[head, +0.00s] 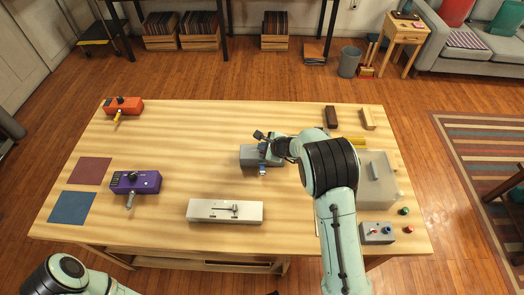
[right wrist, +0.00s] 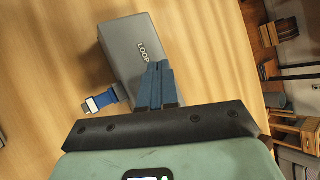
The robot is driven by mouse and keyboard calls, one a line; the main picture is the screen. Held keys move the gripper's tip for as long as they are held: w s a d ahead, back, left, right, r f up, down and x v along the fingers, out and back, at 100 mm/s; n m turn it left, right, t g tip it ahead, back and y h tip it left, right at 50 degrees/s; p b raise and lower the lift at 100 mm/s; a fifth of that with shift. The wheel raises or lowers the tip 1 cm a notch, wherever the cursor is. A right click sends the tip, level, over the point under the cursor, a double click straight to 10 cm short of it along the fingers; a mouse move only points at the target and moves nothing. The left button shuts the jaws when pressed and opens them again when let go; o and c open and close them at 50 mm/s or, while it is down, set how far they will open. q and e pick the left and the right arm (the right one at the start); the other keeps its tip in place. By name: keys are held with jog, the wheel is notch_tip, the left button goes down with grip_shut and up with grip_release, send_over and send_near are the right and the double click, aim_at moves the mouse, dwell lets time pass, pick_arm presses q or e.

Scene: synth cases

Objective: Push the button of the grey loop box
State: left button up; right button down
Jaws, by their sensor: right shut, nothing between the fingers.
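The grey loop box (head: 248,157) lies on the wooden table near its middle, partly hidden behind my right gripper (head: 266,150). In the right wrist view the grey box (right wrist: 125,55) shows the word LOOP on it. There my right gripper (right wrist: 158,66) is shut with nothing between its blue fingers, and its tips overlap the box beside the lettering. I cannot tell whether they touch it. A blue piece with a pale end (right wrist: 100,101) sticks out from the box. I make out no button on the box. My left gripper is not in view; only part of the left arm shows.
On the table (head: 180,130) stand an orange box (head: 124,105), a purple box (head: 130,182), a white slider box (head: 225,211), a large pale grey block (head: 374,182) and a small grey box with knobs (head: 376,233). The table's middle left is clear.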

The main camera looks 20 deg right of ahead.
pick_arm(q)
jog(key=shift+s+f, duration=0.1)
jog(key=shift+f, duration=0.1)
pick_arm(e)
jog(key=shift+f, duration=0.15)
dwell(0.4)
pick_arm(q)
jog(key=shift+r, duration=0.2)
pick_arm(e)
jog(key=shift+r, duration=0.55)
jog(key=shift+r, duration=0.1)
jog(key=shift+r+p, duration=0.3)
pick_arm(q)
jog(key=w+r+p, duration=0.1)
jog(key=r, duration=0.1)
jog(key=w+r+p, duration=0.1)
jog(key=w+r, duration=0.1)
jog(key=shift+p, duration=0.35)
pick_arm(e)
notch_tip(320, 180, up, 5)
jog(key=shift+r, duration=0.1)
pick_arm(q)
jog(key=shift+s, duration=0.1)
